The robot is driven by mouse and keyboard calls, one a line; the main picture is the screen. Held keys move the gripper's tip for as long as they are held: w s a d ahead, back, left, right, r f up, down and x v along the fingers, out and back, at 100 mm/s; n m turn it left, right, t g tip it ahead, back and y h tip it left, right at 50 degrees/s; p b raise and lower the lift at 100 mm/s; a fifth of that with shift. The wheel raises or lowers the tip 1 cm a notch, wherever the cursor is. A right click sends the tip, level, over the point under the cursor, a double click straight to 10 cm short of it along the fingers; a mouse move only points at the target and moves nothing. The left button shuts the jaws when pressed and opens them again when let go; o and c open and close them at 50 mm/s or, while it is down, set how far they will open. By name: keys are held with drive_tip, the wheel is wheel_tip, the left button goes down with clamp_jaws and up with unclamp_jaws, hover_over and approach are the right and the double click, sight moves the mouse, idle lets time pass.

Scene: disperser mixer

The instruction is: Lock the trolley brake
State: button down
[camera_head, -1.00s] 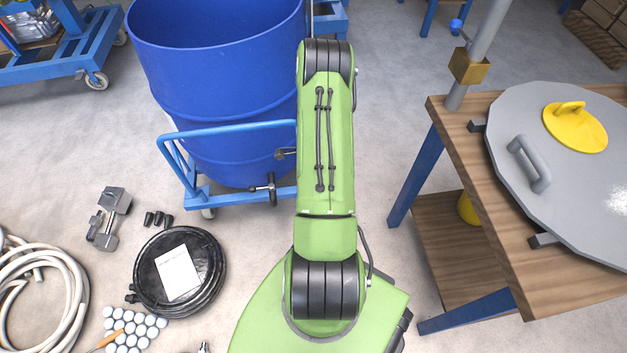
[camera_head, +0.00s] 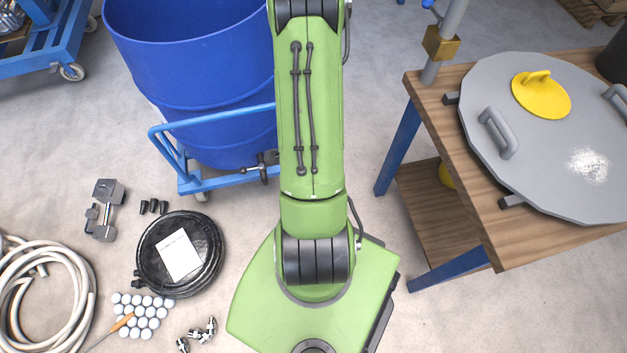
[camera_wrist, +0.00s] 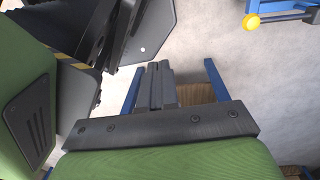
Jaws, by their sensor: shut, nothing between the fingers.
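A blue trolley (camera_head: 230,179) carries a large blue drum (camera_head: 195,75) to the left of my arm in the head view. A dark valve-like fitting (camera_head: 262,166) shows at the drum's lower front. I cannot make out the trolley brake; my green arm hides the trolley's right part. In the wrist view, my gripper (camera_wrist: 157,72) is shut with its dark fingers together and nothing between them. The gripper itself is out of the head view. A yellow round part (camera_wrist: 252,23) on a blue frame shows at the wrist view's top right, apart from the gripper.
A wooden table (camera_head: 545,235) with a grey lid (camera_head: 560,125) stands at the right. A coiled black hose (camera_head: 205,240), a pale hose (camera_head: 65,300), white balls (camera_head: 150,310) and metal fittings (camera_head: 205,330) lie on the floor at the left. Floor between trolley and table is bare.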

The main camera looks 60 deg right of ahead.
drive_tip(key=r+p, duration=0.1)
drive_tip(key=p, duration=0.3)
drive_tip(key=s+a+p, duration=0.1)
drive_tip(key=p, duration=0.4)
drive_tip(key=shift+s+a+r+p, duration=0.15)
drive_tip(key=shift+a+r+p, duration=0.1)
drive_tip(key=shift+r+p, duration=0.1)
drive_tip(key=shift+f, duration=0.15)
